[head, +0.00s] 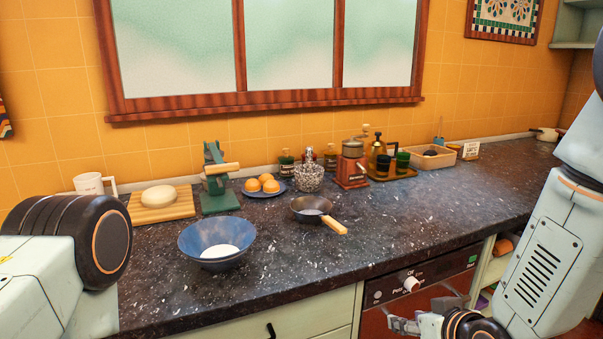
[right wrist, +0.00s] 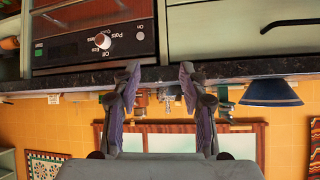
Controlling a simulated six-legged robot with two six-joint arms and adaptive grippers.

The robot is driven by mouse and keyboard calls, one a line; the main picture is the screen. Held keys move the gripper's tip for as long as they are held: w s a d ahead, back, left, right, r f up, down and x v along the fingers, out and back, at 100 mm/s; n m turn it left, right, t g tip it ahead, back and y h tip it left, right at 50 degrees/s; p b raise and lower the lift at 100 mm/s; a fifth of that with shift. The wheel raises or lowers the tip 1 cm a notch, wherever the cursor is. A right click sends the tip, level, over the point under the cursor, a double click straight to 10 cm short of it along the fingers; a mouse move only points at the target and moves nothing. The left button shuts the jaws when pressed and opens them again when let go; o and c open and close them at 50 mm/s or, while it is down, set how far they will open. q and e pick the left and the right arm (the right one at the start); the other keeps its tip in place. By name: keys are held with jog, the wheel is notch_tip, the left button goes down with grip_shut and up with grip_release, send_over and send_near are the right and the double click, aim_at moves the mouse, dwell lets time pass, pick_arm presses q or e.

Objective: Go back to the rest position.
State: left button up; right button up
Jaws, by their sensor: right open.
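My right gripper (head: 428,312) is low at the lower right of the head view, in front of the oven panel and below the counter's front edge. In the right wrist view, which is upside down, its two fingers (right wrist: 160,72) stand apart with nothing between them. My left arm shows at the left edge of the head view, but its gripper is out of view.
The dark counter (head: 400,222) holds a blue bowl (head: 217,240) with white contents, a small pan (head: 311,209), a green press (head: 216,180), oranges (head: 262,184) and a grinder (head: 351,170). The oven panel (head: 418,285) is close to my right gripper. The counter's right front is clear.

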jog(key=s+d+f+g, duration=0.1)
jog(key=s+f+g, duration=0.2)
jog(key=s+f, duration=0.4)
jog(key=s+f+m+g+h, duration=0.1)
jog(key=s+f+g, duration=0.2)
jog(key=s+f, duration=0.4)
jog(key=s+d+f+m+g+h, duration=0.1)
jog(key=s+f+g, duration=0.2)
jog(key=s, duration=1.4)
notch_tip(320, 180, down, 5)
jog(key=shift+d+r+g, duration=0.15)
jog(key=shift+d+g, duration=0.15)
jog(key=shift+d, duration=0.05)
